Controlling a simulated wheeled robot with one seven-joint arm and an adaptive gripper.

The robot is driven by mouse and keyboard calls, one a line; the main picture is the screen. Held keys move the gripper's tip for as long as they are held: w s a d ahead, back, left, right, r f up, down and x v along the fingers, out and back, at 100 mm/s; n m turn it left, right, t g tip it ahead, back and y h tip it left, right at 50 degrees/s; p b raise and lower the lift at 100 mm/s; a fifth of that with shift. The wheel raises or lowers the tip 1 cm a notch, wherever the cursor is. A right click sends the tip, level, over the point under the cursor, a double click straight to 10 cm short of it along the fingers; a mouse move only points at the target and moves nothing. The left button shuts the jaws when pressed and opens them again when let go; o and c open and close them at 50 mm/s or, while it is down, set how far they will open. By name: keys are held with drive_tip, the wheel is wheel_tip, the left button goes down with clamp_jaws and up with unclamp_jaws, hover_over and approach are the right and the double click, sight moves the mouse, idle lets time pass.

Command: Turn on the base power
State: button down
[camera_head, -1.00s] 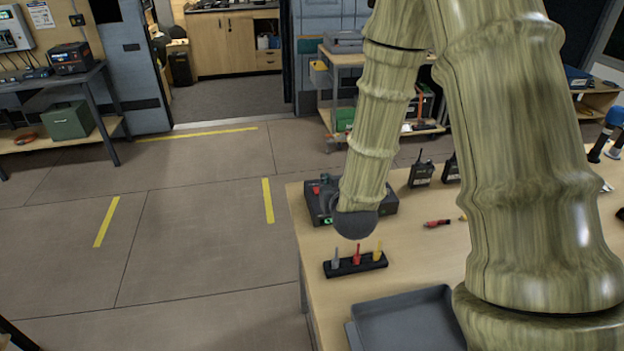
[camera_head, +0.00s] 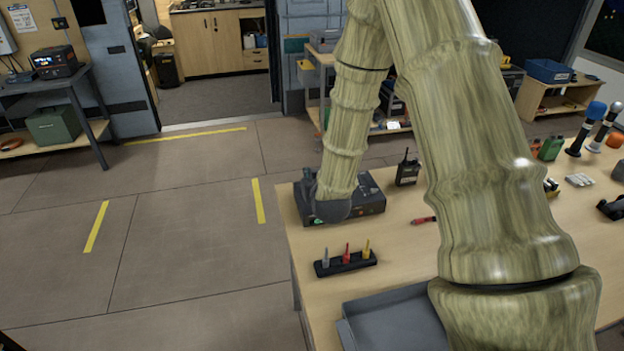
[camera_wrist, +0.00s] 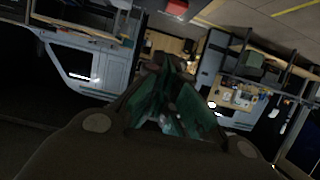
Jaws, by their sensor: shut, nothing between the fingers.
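A rack with grey, red and yellow pieces (camera_head: 345,263) stands in front of the box. A grey tray (camera_head: 385,322) lies nearer. A black radio (camera_head: 407,170) stands to the box's right, with a red tool (camera_head: 424,220) close by. Floor left of the table is clear.

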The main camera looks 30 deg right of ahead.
drive_tip(key=shift+w+d+f+p, duration=0.1)
drive_tip(key=shift+w+f+p, duration=0.1)
drive_tip(key=shift+w+f, duration=0.3)
drive_tip(key=shift+w+d+f+p, duration=0.15)
drive_tip(key=shift+w+f, duration=0.1)
drive_tip(key=shift+f, duration=0.3)
drive_tip(key=shift+s+a+f+p, duration=0.15)
drive_tip(key=shift+f+p, duration=0.15)
drive_tip(key=shift+f, duration=0.95)
